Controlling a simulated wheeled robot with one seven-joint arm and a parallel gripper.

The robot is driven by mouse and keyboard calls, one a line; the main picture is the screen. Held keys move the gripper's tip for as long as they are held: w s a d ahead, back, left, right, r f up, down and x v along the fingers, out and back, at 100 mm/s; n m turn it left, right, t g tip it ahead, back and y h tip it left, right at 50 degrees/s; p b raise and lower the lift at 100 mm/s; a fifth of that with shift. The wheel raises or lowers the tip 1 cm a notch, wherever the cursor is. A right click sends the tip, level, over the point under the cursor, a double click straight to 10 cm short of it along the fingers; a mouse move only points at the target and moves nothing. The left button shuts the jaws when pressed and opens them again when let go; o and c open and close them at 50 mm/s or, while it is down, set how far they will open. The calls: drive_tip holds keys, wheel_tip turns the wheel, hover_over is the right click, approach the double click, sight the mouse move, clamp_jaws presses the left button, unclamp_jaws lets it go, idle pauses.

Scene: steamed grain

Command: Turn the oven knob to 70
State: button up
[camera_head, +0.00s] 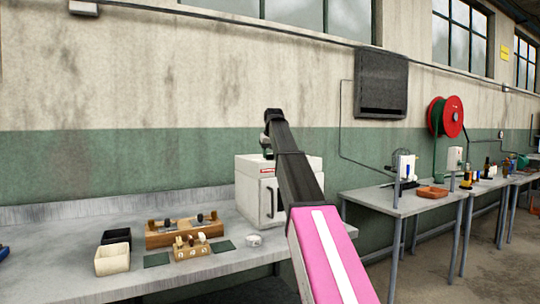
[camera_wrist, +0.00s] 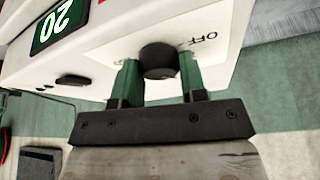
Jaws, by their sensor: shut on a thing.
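The oven (camera_head: 262,192) is a white box with a door and a dark handle, standing on the grey bench. My arm reaches across it in the head view and hides its right part and the knob. In the wrist view, the round dark knob (camera_wrist: 159,61) sits on the white panel, with the word OFF to its right. A green display reads 20 at the upper left of that view. My gripper (camera_wrist: 157,83) has its two green fingers on either side of the knob, shut on it.
On the bench (camera_head: 190,268), left of the oven, are a wooden rack (camera_head: 185,232), a cream box (camera_head: 112,259), a black box, dark green pads and a small white cup (camera_head: 254,241). A second bench (camera_head: 400,205) with several items stands to the right.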

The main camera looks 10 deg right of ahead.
idle(0.5)
drive_tip(key=o, duration=0.9)
drive_tip(key=shift+r, duration=0.1)
drive_tip(key=v, duration=1)
drive_tip(key=shift+s+r, duration=0.15)
drive_tip(key=shift+r, duration=0.2)
